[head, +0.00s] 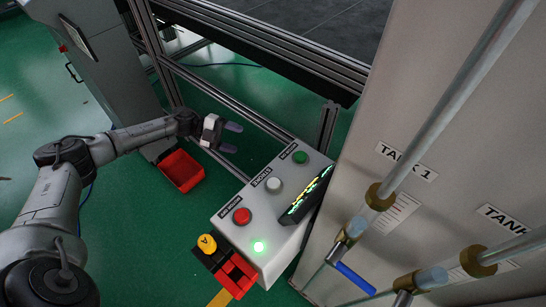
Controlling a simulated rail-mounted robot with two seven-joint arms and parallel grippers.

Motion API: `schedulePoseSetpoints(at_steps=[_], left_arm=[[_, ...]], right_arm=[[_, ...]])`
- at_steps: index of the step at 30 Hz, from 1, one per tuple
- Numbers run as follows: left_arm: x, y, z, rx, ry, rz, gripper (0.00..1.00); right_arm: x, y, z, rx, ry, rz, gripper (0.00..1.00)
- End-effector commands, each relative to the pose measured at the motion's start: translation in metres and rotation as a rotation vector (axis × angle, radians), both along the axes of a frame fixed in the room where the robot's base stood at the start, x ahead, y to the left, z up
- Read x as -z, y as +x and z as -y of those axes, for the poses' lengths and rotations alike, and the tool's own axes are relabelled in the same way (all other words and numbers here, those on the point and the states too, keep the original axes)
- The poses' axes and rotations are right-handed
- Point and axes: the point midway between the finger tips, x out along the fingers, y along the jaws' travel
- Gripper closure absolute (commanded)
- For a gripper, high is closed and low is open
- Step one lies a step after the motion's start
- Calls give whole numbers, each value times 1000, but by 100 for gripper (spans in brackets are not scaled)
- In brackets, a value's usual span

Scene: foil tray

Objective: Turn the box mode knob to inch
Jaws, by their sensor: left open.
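A grey control box (252,214) stands right of centre in the head view. Its top carries a red button (242,216), a white button (274,185) and a green button (300,157), with labels too small to read surely. A yellow round part (207,243) with a dark mark sits at the box's near left side; I cannot tell surely whether it is the mode knob, or what it is set to. My left gripper (231,138) is open and empty, beyond and left of the box, apart from it. My right gripper is out of view.
A red bin (181,171) lies on the green floor. A metal frame stands behind; a tank panel (360,190) with pipes closes the right side.

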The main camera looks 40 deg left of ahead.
Motion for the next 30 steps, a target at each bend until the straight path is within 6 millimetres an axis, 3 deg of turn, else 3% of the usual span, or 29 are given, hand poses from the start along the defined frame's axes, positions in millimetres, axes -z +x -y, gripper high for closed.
schedulePoseSetpoints(at_steps=[8, 21, 30], left_arm=[[-1, -8, 16, 80, -37, -25, 35], [14, 22, 87, 80, -38, -21, 35], [23, 36, 121, 77, -37, -24, 35]], right_arm=[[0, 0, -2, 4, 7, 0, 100], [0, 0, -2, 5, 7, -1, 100], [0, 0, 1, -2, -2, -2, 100]])
